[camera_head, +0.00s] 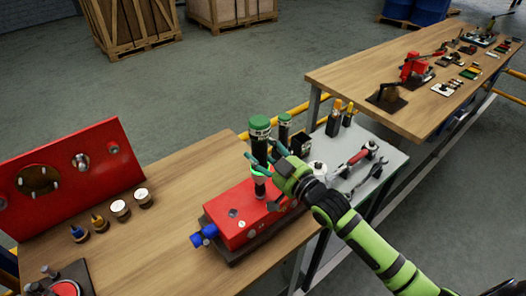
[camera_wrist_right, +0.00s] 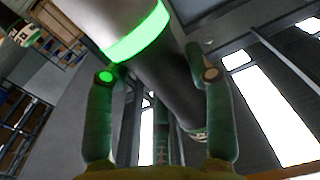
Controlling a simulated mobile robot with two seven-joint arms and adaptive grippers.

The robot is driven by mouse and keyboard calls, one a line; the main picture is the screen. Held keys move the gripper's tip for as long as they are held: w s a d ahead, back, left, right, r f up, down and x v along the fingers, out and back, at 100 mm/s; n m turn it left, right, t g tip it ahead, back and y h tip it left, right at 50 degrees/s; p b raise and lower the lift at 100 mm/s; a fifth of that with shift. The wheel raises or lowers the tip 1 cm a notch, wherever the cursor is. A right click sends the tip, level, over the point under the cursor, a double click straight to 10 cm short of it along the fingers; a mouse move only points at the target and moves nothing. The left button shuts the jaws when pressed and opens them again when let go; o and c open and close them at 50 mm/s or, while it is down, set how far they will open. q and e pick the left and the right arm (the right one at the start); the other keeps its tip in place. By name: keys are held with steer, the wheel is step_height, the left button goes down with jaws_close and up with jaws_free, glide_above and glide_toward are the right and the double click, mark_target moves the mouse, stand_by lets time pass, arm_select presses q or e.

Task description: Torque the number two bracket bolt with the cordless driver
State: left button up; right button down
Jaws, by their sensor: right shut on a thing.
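The cordless driver (camera_head: 260,143) is a dark upright cylinder with a green cap and a glowing green ring near its lower end. My right gripper (camera_head: 264,157) is shut around its body. The driver stands over the red pump block (camera_head: 236,216). Its tip and any bolt under it are too small to make out, so I cannot tell if they touch. My left gripper is out of view.
A red upright plate (camera_head: 78,168) stands at the left, with small cups (camera_head: 119,209) before it. A grey side table (camera_head: 384,160) holds a wrench (camera_head: 366,177), a red-handled tool (camera_head: 358,157) and a second green-capped cylinder (camera_head: 284,128). Another wooden bench (camera_head: 345,78) stands behind.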

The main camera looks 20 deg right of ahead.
steer(key=shift+f, duration=0.3)
steer(key=shift+r, duration=0.15)
stand_by(0.6)
steer(key=shift+f, duration=0.45)
stand_by(0.7)
steer(key=shift+s+f, duration=0.15)
steer(key=shift+f, duration=0.3)
stand_by(2.0)
